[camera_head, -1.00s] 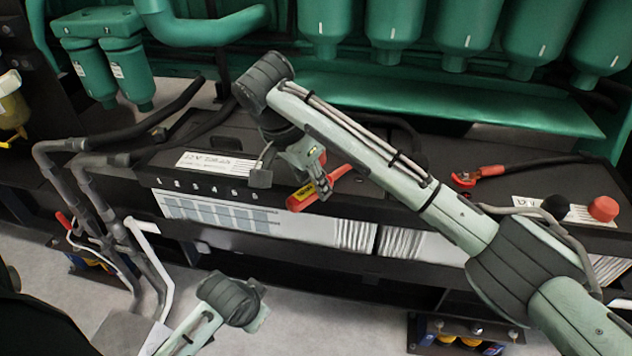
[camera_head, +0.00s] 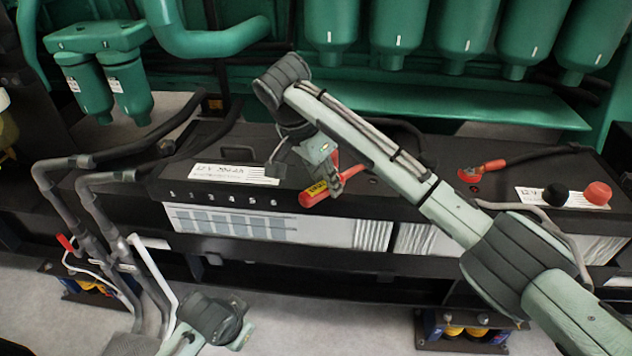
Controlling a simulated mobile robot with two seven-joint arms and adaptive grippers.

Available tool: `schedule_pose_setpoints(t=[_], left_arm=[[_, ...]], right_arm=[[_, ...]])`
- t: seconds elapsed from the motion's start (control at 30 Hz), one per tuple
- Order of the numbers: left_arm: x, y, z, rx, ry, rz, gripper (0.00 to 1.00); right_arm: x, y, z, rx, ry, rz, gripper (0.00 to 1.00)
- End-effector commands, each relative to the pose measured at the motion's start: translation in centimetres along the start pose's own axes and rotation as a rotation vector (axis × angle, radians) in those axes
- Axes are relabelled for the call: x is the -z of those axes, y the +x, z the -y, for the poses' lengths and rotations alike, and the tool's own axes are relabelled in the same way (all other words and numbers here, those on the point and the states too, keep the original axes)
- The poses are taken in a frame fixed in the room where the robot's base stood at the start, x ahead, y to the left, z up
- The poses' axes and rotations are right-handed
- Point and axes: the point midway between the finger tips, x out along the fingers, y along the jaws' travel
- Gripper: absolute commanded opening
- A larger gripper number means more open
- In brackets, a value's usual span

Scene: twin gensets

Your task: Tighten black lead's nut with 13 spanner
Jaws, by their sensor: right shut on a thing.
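My right gripper (camera_head: 331,178) is shut on a red-handled tool with a yellow label, which I take to be the 13 spanner (camera_head: 313,195). It holds it low over the front edge of the left black battery (camera_head: 240,200). The tool's working end is hidden behind the gripper and arm. A black lead (camera_head: 398,124) runs behind my right arm; its end and nut are hidden. My left arm's end (camera_head: 212,322) is at the bottom left, low in front of the battery, apart from everything; its fingers cannot be made out.
A red lead (camera_head: 485,169) sits on the right battery top, with black (camera_head: 556,193) and red (camera_head: 597,193) caps nearby. Grey pipes (camera_head: 95,215) stand at left. Green engine parts (camera_head: 440,100) line the back.

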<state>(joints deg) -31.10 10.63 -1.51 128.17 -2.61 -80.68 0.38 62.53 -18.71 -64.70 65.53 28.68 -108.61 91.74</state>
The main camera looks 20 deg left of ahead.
Motion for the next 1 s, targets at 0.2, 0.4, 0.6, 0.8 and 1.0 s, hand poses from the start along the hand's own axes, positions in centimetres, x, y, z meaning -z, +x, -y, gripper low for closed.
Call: schedule_pose_setpoints(t=[0.2,0.4,0.6,0.8,1.0], left_arm=[[0.0,0.0,0.0,0.000,0.000,0.000,0.00],[0.0,0.0,0.0,0.000,0.000,0.000,0.00],[0.0,0.0,0.0,0.000,0.000,0.000,0.00],[0.0,0.0,0.0,0.000,0.000,0.000,0.00],[0.0,0.0,0.0,0.000,0.000,0.000,0.00]], right_arm=[[0.0,-0.2,0.2,0.008,-0.001,-0.001,0.00],[0.0,-0.2,0.8,-0.006,0.036,0.001,0.00],[0.3,-0.2,2.2,-0.042,0.124,-0.008,0.00],[0.2,-0.1,2.3,-0.050,0.149,0.000,0.00],[0.3,0.0,2.3,-0.051,0.150,0.000,0.00]])
